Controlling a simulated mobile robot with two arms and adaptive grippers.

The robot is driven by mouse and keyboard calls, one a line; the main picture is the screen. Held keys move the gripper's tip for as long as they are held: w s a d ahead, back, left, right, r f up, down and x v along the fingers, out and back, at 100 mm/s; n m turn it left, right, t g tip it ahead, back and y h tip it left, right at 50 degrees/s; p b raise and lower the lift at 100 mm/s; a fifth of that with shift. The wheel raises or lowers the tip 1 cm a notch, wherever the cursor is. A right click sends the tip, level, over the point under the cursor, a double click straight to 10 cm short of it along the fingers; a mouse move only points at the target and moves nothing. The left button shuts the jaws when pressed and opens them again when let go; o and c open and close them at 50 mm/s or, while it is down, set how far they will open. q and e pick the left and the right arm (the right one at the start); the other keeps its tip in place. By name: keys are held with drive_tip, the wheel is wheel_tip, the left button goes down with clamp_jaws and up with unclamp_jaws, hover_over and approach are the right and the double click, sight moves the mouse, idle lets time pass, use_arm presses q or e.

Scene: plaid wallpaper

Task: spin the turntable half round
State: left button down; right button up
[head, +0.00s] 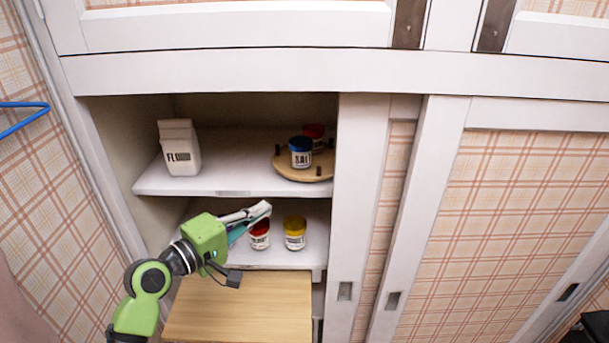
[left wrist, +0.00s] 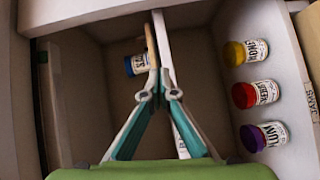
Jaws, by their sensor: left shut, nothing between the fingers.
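The turntable (head: 300,175) is a round wooden disc with small dark pegs, at the right end of the upper shelf (head: 235,165). A blue-lidded jar labelled SAL (head: 301,154) stands on its front, and a red-lidded jar (head: 314,131) stands behind, partly hidden. The door frame is close to the disc's right edge. In the left wrist view the disc shows edge-on (left wrist: 151,45), with the blue-lidded jar (left wrist: 138,64) beside it. My left gripper (head: 264,208) is shut and empty, below and left of the turntable, in front of the shelves. My right gripper is not in view.
A white FLOUR carton (head: 180,148) stands at the upper shelf's left. Red-lidded (head: 260,235) and yellow-lidded (head: 295,234) jars stand on the lower shelf; a purple-lidded jar (left wrist: 264,136) shows in the wrist view. A wooden surface (head: 240,305) lies below. Upper shelf's middle is clear.

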sight(304, 188)
use_arm(q)
drive_tip(key=shift+n+t, duration=0.5)
drive_tip(key=shift+n, duration=0.1)
drive_tip(key=w+d+r+p, duration=0.1)
drive_tip(key=w+d, duration=0.1)
drive_tip(key=w, duration=0.1)
drive_tip(key=w+d+r+p, duration=0.1)
drive_tip(key=w+d, duration=0.1)
drive_tip(key=w, duration=0.1)
drive_tip(key=w+d+r+p, duration=0.1)
drive_tip(key=w, duration=0.2)
drive_tip(key=shift+w+d, duration=0.25)
drive_tip(key=shift+d, duration=0.15)
drive_tip(key=d+p, duration=0.1)
drive_tip(key=d, duration=0.2)
drive_tip(key=shift+w+d+p, duration=0.1)
drive_tip(key=shift+p, duration=0.3)
drive_tip(key=shift+d, duration=0.35)
drive_tip(key=shift+f, duration=0.1)
